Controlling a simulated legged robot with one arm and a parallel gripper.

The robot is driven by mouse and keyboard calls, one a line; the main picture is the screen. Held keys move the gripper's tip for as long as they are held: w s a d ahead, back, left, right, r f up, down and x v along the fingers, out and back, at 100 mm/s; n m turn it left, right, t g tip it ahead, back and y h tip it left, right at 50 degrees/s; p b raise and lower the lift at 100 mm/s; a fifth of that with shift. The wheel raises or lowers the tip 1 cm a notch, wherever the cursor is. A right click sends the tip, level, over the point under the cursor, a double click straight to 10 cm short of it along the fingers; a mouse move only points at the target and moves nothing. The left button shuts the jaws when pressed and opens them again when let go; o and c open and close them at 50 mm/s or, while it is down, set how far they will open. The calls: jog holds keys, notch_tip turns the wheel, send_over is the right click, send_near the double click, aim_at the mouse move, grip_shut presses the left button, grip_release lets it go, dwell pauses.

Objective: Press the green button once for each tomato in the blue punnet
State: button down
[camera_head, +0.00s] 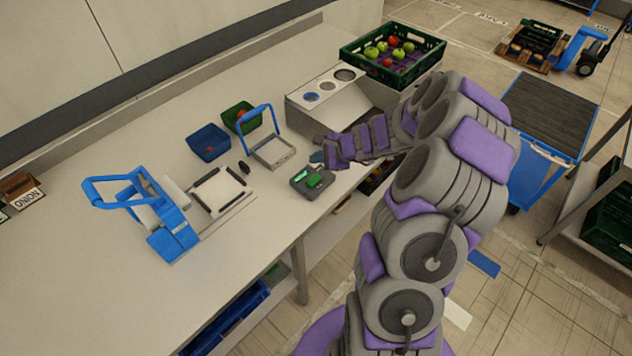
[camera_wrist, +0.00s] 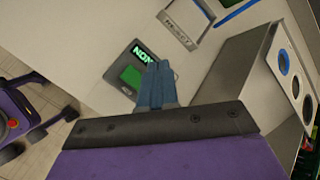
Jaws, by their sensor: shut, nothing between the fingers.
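The blue punnet (camera_head: 200,141) stands on the bench, left of the green punnet. Something small and red, seemingly a tomato, shows inside it, but its near wall hides part of the contents, so I cannot count them. The green button (camera_head: 314,181) sits on a dark box right of the punnets; it also shows in the wrist view (camera_wrist: 131,76). Beside it, green lit letters, partly hidden, seem to read "NON". My gripper (camera_head: 317,158) is shut and empty. In the wrist view its fingertips (camera_wrist: 156,66) overlap the box next to the button; contact is unclear.
A blue-handled frame (camera_head: 273,151) stands close to the button box. A sloped grey housing with round holes (camera_head: 327,93) is behind my gripper. A blue-handled device (camera_head: 172,238) is at left.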

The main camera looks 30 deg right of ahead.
jog(key=b, duration=0.3)
send_over(317, 180)
jog(key=a, duration=0.1)
notch_tip(317, 180, down, 4)
jog(key=shift+a+f, duration=0.1)
jog(key=shift+f, duration=0.3)
jog(key=shift+d+f+b, duration=0.2)
jog(key=shift+f+b, duration=0.15)
jog(key=shift+b, duration=0.05)
jog(key=shift+d+f, duration=0.35)
jog(key=shift+d, duration=0.25)
jog(key=shift+a+r, duration=0.1)
jog(key=shift+a, duration=0.55)
jog(key=shift+d, duration=0.15)
jog(key=shift+d, duration=0.35)
jog(key=shift+a, duration=0.4)
jog(key=shift+d, duration=0.3)
